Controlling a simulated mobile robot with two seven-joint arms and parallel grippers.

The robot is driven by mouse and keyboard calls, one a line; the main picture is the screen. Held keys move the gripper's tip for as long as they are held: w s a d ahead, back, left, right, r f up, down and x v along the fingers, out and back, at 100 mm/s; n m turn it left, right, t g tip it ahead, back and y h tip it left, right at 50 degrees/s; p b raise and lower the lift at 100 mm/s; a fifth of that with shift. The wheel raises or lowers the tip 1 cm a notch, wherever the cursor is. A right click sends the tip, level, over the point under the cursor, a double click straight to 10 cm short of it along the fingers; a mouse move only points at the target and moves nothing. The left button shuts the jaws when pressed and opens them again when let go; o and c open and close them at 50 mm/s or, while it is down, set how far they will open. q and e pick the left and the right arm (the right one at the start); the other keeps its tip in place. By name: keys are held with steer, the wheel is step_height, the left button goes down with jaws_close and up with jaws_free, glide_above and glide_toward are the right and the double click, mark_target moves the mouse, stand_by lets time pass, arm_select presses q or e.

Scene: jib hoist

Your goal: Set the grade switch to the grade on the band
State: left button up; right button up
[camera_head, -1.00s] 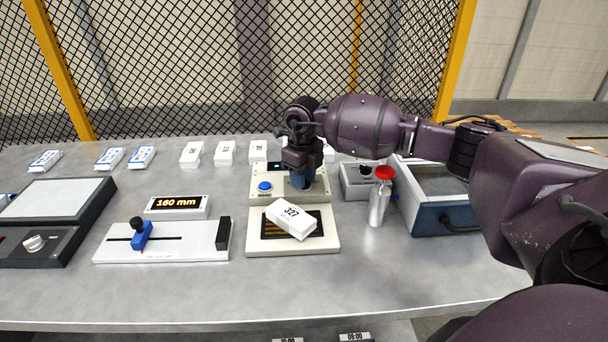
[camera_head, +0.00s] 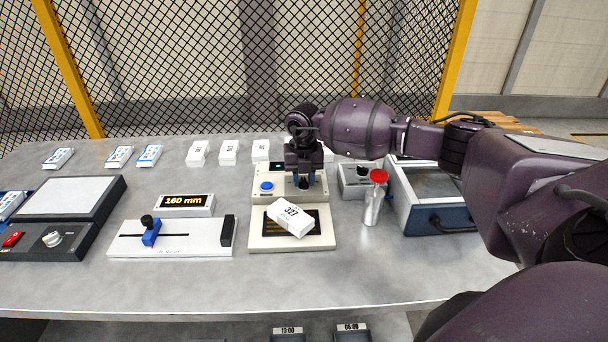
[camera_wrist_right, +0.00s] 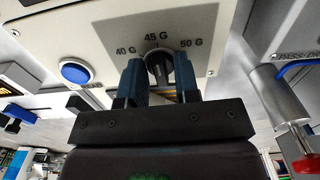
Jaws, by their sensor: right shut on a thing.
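The grade switch (camera_wrist_right: 158,62) is a dark knob on a cream panel (camera_wrist_right: 100,35), with 40 G, 45 G and 50 G printed around it. Its top lies near 45 G; I cannot surely read its pointer. My right gripper (camera_head: 305,184) is shut on the knob, its two blue fingers on either side in the right wrist view (camera_wrist_right: 158,80). A white pack (camera_head: 290,219) marked 327 lies askew on the slotted plate (camera_head: 265,243) in front of the panel. A grade on its band is too small to read. My left gripper is not in view.
A blue button (camera_head: 266,186) is left of the switch. A red-capped bottle (camera_head: 373,205) and an open blue drawer box (camera_head: 420,215) stand right. A slide gauge (camera_head: 205,240) and a 160 mm display (camera_head: 183,203) are left. The table front is clear.

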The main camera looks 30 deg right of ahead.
mark_target(304, 180)
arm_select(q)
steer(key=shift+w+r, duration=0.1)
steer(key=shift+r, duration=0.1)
arm_select(e)
steer(key=shift+m, duration=0.3)
steer(key=o, duration=0.8)
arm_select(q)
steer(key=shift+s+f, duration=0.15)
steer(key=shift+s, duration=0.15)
arm_select(e)
steer(key=shift+o, duration=0.4)
steer(key=shift+r, duration=0.1)
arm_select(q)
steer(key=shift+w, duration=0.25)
arm_select(e)
step_height(304, 180, up, 11)
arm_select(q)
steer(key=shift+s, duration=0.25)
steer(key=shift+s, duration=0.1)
arm_select(e)
steer(key=shift+s+f, duration=0.1)
steer(key=shift+f, duration=0.1)
